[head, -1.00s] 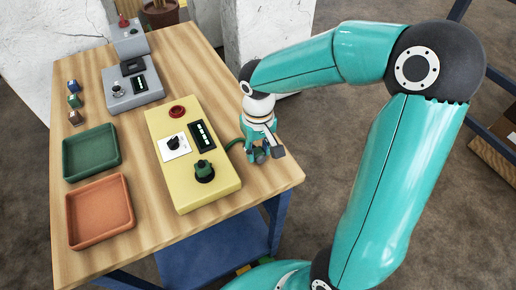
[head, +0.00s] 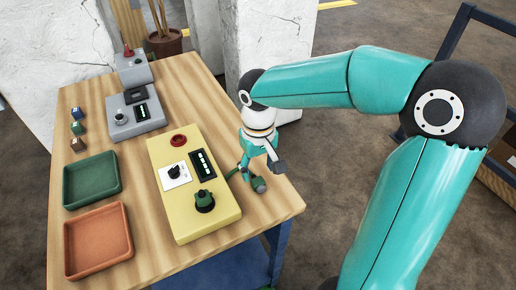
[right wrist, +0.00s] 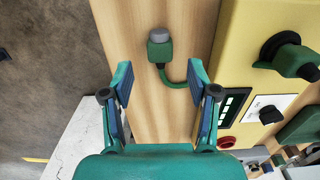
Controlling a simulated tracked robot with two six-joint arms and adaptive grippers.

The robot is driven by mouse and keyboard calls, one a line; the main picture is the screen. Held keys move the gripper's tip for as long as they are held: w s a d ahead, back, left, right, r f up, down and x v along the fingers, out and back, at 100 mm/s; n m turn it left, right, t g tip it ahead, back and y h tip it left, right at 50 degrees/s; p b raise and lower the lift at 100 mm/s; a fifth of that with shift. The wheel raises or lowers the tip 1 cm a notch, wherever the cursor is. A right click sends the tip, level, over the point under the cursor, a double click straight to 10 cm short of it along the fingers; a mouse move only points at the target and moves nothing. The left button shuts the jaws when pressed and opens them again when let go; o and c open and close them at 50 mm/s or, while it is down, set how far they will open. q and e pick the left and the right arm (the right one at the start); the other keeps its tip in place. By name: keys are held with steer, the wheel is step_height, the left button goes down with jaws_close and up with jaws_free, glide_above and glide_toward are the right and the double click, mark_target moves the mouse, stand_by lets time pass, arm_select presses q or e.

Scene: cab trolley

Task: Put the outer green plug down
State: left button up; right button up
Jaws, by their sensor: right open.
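The outer green plug (head: 258,184), with a grey end, appears to rest on the bare wood to the right of the yellow box (head: 168,216). In the right wrist view the plug (right wrist: 160,50) is ahead of the fingertips, apart from both, and its green cable curves toward the box. My right gripper (head: 262,170) is open and empty beside the plug; its two fingers (right wrist: 160,80) are spread wide in the wrist view. Another green plug-like piece (head: 204,199) sits in a black round fitting on the yellow box. My left gripper is not in view.
The yellow box bears a red button (head: 179,140), a white dial plate (head: 175,175) and a lit strip. A green tray (head: 91,199) and an orange tray (head: 98,270) lie left. A grey box (head: 134,133) stands behind. The table's right edge is close to the plug.

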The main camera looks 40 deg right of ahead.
mark_target(258, 181)
step_height(258, 181, up, 7)
stand_by(0.3)
steer(key=shift+r+p, duration=0.1)
steer(key=shift+p, duration=0.2)
